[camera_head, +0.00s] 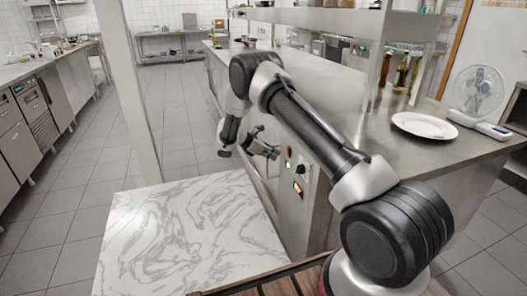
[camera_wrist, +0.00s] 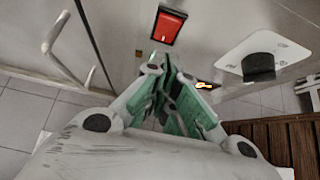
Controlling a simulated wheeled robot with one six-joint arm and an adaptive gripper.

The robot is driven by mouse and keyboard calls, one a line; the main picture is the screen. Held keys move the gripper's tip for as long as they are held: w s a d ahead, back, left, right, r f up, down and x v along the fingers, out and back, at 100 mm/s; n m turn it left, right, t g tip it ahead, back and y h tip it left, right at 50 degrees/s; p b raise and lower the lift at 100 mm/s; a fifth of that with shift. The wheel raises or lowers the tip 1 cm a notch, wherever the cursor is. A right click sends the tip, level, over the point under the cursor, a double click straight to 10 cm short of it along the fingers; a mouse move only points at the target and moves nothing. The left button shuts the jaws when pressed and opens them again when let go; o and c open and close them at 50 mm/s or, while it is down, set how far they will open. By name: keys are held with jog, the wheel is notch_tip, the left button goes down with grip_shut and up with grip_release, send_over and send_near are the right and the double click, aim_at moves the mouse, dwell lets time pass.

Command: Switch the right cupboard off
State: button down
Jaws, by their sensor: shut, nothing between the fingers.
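The steel cupboard front (camera_head: 290,212) under the long counter carries a control panel. In the head view it shows a small red light (camera_head: 288,152), a dark knob (camera_head: 301,170) and an orange-lit switch (camera_head: 298,188). In the wrist view a red rocker switch (camera_wrist: 167,26) lies beyond my fingertips, and a black knob (camera_wrist: 258,66) on a pale plate is to the right. A small orange glow (camera_wrist: 204,85) shows partly behind my fingers. My gripper (camera_head: 264,148) is shut and empty, close to the panel; it also shows in the wrist view (camera_wrist: 165,75). Contact cannot be told.
A white plate (camera_head: 424,125), a fan (camera_head: 478,92) and bottles (camera_head: 401,74) stand on the counter (camera_head: 340,97). A bar handle (camera_wrist: 62,50) sticks out at left in the wrist view. A white post (camera_head: 130,85) stands left of my arm. The tiled aisle (camera_head: 85,195) is clear.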

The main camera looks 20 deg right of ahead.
aim_at(288, 151)
jog(key=shift+d+r, duration=0.2)
jog(key=shift+d, duration=0.55)
jog(key=shift+d+r, duration=0.15)
jog(key=shift+d, duration=0.6)
jog(key=shift+d, duration=0.1)
jog(key=shift+d+r, duration=0.2)
jog(key=shift+d, duration=0.15)
jog(key=shift+a, duration=0.1)
jog(key=shift+r, duration=0.8)
